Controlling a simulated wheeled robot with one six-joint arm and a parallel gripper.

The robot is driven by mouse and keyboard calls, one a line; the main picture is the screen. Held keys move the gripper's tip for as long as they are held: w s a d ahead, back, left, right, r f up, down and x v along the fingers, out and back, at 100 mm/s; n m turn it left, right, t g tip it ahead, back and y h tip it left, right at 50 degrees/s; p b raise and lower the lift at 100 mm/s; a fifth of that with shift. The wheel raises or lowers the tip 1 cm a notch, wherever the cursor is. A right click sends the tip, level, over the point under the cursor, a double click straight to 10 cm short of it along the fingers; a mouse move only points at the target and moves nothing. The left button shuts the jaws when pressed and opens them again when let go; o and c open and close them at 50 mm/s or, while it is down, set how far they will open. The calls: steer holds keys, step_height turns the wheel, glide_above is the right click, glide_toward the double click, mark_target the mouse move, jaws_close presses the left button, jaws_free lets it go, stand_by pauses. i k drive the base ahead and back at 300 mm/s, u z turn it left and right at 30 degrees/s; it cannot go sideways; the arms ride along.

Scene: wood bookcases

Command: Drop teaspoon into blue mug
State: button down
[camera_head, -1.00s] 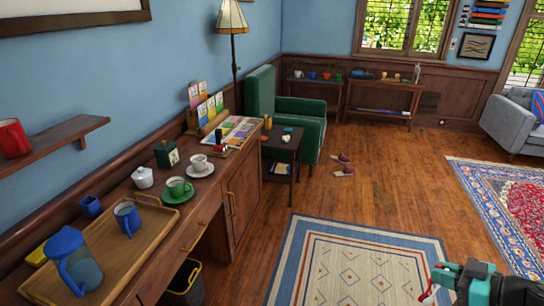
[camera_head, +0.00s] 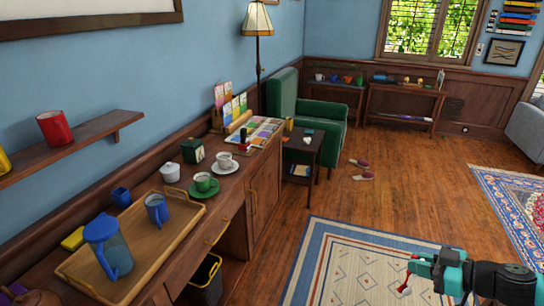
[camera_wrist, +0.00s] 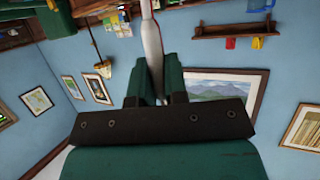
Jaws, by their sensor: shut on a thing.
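The blue mug (camera_head: 157,210) stands upright on a wooden tray (camera_head: 187,235) on the long desk at left. My gripper (camera_head: 408,274) is at the lower right of the head view, over the rug and well away from the mug. In the wrist view my gripper (camera_wrist: 152,88) is shut on the teaspoon (camera_wrist: 152,45), a slim silvery shape running up from between the fingers. Its far end is cut off by the picture's top edge.
A blue-lidded pitcher (camera_head: 107,248) and a small blue vessel (camera_head: 121,197) are near the mug. A wall shelf (camera_head: 75,140) is above. The wood floor (camera_head: 410,190) is open.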

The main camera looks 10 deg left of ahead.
mark_target(164, 214)
steer(key=u, duration=1.9)
steer(key=i, duration=1)
